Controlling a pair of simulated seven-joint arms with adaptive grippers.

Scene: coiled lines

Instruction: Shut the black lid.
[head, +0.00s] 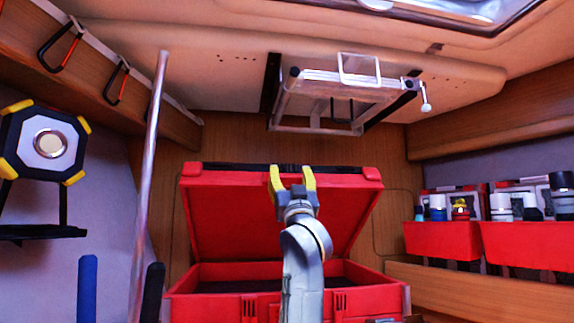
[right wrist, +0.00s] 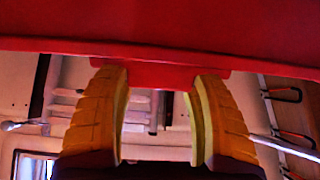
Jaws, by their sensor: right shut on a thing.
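A red toolbox (head: 215,306) stands open at the back. Its lid (head: 222,215) is raised steeply; it looks red with a black strip (head: 235,168) along its top edge, and no wholly black lid shows. My right gripper (head: 293,178) is at the middle of the lid's upper edge, yellow fingers upward. In the right wrist view its fingers (right wrist: 160,78) are on either side of a red tab (right wrist: 150,76) on the lid edge, shut on it. My right arm covers part of the lid and box front. My left gripper is out of view.
A folded metal rack (head: 345,95) hangs above the lid. A metal pole (head: 149,180) and a work lamp (head: 47,143) stand at left. Red bins with bottles (head: 443,240) line the right shelf. The space directly in front of the raised lid holds my right arm.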

